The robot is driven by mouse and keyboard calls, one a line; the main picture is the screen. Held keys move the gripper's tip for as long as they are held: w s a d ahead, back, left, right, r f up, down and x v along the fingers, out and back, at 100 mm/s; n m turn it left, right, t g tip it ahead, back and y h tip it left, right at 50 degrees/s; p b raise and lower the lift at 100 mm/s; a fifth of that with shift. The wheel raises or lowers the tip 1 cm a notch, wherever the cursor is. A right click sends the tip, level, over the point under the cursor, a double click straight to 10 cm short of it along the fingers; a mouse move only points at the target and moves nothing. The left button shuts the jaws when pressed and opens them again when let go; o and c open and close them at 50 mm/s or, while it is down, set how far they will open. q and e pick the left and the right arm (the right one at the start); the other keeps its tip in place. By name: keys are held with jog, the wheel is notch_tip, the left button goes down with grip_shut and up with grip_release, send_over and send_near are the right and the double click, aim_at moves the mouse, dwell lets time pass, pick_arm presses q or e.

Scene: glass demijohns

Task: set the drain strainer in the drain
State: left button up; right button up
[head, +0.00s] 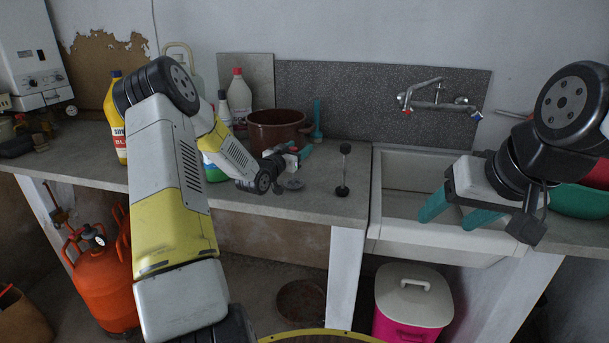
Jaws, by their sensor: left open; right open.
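A small flat grey disc (292,184), which looks like the drain strainer, lies on the counter left of the sink. My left gripper (300,155) is open, just behind and above the disc and apart from it as far as I can see. The pale sink (399,228) is set in the counter to the right. I cannot make out its drain; my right gripper and arm cover part of the basin. My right gripper (453,214) is open and empty, with teal fingers pointing down over the sink's front part.
A black upright tool with a knob (343,170) stands between the disc and the sink. A brown pot (277,130), a blue-green bottle (317,122) and several other bottles stand behind. A tap (436,100) juts from the wall. A green bowl (578,201) is at right.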

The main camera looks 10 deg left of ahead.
pick_arm(q)
grip_shut()
dwell(1.4)
